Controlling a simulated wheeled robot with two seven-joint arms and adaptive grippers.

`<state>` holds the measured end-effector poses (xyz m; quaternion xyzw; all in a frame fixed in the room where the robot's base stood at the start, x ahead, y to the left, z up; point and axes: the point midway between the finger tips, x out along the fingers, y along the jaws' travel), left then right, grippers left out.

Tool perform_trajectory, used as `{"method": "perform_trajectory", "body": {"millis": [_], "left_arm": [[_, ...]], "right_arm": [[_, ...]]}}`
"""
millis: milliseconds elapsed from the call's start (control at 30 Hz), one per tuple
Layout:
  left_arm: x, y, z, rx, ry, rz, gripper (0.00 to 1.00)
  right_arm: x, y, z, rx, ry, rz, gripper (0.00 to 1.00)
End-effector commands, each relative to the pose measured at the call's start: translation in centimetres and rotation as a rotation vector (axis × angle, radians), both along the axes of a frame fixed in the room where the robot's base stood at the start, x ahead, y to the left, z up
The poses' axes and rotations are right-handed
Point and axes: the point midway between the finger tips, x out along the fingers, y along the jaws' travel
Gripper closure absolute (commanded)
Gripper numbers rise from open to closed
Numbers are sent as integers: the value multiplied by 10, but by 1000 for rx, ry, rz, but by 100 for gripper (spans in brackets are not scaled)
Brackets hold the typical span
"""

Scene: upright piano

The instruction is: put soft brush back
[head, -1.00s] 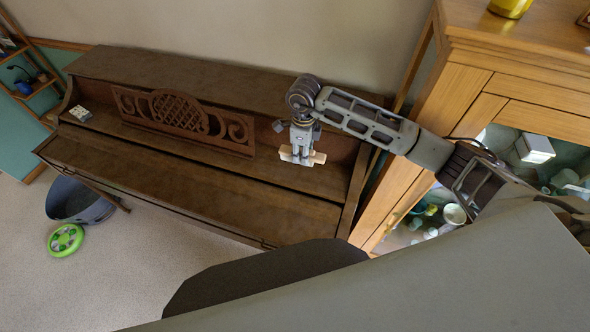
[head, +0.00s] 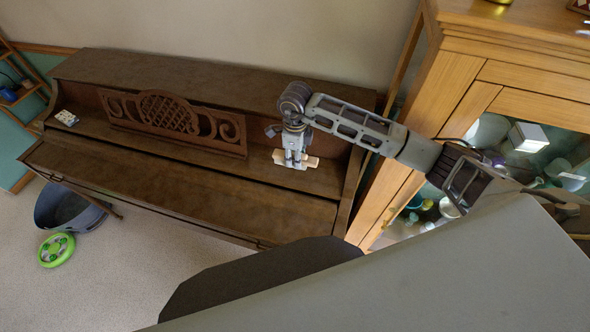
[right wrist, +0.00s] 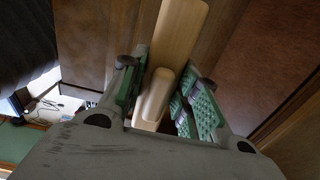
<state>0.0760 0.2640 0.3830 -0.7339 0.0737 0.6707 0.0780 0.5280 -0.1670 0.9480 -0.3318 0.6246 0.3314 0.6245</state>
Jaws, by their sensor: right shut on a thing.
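The soft brush, a pale wooden piece (head: 311,161), is in my right gripper (head: 295,161) above the right end of the upright piano (head: 180,190). In the right wrist view the pale wood (right wrist: 178,38) runs lengthwise between the green-padded fingers (right wrist: 160,98), which are shut on it. Its bristles do not show. I cannot tell whether the brush touches the piano's ledge. My left gripper is not in view.
A wooden cabinet (head: 462,75) with glass doors stands close to the right of the piano. A small patterned item (head: 66,118) lies on the piano's left end.

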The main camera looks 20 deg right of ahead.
Motion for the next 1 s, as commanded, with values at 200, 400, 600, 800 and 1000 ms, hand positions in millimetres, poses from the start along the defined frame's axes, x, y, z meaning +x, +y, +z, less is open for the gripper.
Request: {"method": "perform_trajectory", "body": {"millis": [200, 400, 600, 800, 1000], "left_arm": [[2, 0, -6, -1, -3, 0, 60], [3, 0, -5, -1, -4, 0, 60], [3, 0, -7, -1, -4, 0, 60], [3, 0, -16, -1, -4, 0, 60], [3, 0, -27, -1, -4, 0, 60]], "right_arm": [[0, 0, -12, 0, 0, 0, 91], [0, 0, -11, 0, 0, 0, 91], [0, 0, -14, 0, 0, 0, 91], [0, 0, -30, 1, 1, 1, 91], [0, 1, -51, 1, 0, 0, 91]]}}
